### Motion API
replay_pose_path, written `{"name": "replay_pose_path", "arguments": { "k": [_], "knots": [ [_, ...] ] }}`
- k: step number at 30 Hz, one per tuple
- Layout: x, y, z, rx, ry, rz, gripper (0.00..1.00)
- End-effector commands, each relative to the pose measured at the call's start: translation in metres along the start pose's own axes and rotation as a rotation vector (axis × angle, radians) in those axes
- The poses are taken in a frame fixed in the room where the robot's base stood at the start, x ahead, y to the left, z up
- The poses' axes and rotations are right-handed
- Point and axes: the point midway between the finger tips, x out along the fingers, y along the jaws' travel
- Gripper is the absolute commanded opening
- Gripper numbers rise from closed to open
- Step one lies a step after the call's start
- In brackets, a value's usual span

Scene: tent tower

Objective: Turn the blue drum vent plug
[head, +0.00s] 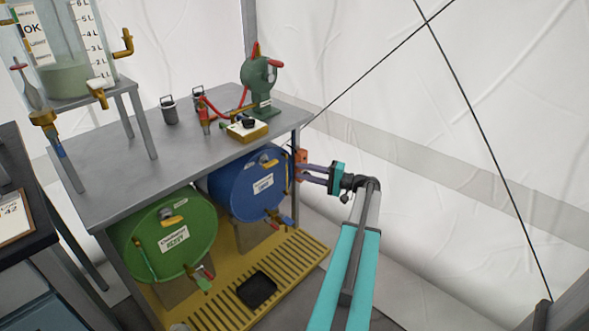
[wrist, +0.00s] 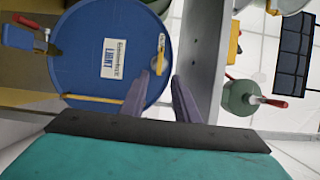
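The blue drum (head: 248,186) lies on its side under the grey bench, round face outward, with a white label. A small yellow plug (head: 270,162) sits near the top of its face; I take it for the vent plug. It also shows in the wrist view (wrist: 160,48), just beyond the fingertips. My gripper (head: 303,172) is at the right end of the bench, to the right of the drum. In the wrist view my gripper (wrist: 163,77) has its two purple fingers apart with nothing between them. The fingers look clear of the plug.
A green drum (head: 165,236) lies left of the blue one, above a yellow slatted tray (head: 230,290). The grey bench top (head: 150,170) overhangs both drums; its edge (wrist: 203,55) runs beside my right finger. A blue-handled tap (head: 275,217) sticks out below.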

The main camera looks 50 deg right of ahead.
Motion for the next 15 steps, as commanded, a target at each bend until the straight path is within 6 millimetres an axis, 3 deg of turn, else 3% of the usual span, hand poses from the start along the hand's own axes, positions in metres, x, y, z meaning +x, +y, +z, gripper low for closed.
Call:
{"name": "replay_pose_path", "arguments": {
  "k": [6, 15],
  "knots": [
    [-0.016, 0.000, 0.000, 0.000, 0.001, 0.001, 0.28],
    [-0.017, 0.000, 0.000, 0.000, 0.000, 0.001, 0.28]
  ]
}}
